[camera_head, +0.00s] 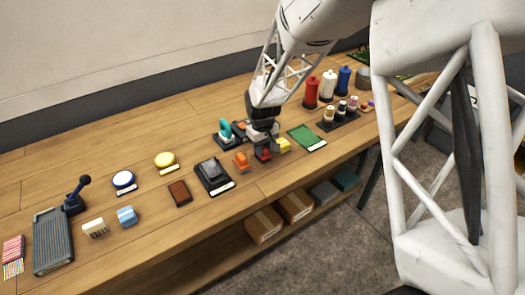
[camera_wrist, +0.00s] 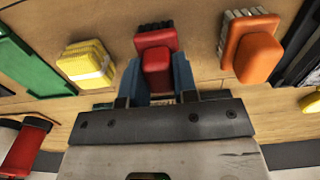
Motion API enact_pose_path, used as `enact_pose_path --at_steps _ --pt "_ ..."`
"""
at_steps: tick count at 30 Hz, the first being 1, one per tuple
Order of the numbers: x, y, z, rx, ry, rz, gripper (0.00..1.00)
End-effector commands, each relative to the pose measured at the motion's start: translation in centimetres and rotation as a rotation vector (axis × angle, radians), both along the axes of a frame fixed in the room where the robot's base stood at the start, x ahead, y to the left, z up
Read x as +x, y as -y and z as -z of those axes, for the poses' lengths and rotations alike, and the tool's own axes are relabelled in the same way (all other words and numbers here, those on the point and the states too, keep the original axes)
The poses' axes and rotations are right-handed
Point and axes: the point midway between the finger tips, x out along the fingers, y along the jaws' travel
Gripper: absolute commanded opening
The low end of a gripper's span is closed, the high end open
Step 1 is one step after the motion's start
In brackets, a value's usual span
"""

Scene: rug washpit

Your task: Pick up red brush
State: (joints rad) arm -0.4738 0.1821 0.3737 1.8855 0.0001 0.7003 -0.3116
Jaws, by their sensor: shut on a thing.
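The red brush (camera_head: 263,155) is on the wooden workbench in the head view, between an orange brush and a yellow brush. In the wrist view the red brush (camera_wrist: 156,57) sits between the two blue-grey fingers of my gripper (camera_wrist: 158,75). My gripper (camera_head: 262,143) is above the brush in the head view and is shut on it. The fingers hide part of the brush's sides. I cannot tell whether the brush is touching the bench or slightly raised.
The orange brush (camera_head: 242,162) and the yellow brush (camera_head: 283,146) stand close on either side. A green board (camera_head: 307,138) lies to the right, and a black tray (camera_head: 214,174) to the left. Red, white and blue bottles (camera_head: 328,85) stand farther back. Bare bench lies in front.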

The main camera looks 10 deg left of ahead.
Motion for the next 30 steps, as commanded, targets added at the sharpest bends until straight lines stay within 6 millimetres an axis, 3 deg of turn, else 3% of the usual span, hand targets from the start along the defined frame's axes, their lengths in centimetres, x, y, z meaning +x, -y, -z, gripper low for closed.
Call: enact_pose_path --at_steps 8,15,30 --pt "0.0 0.0 -0.9 0.001 0.002 0.0 0.0" --pt "0.0 0.0 -3.7 0.001 0.003 0.0 0.0" --pt "-6.7 3.3 -4.3 0.0 0.0 0.0 0.0"
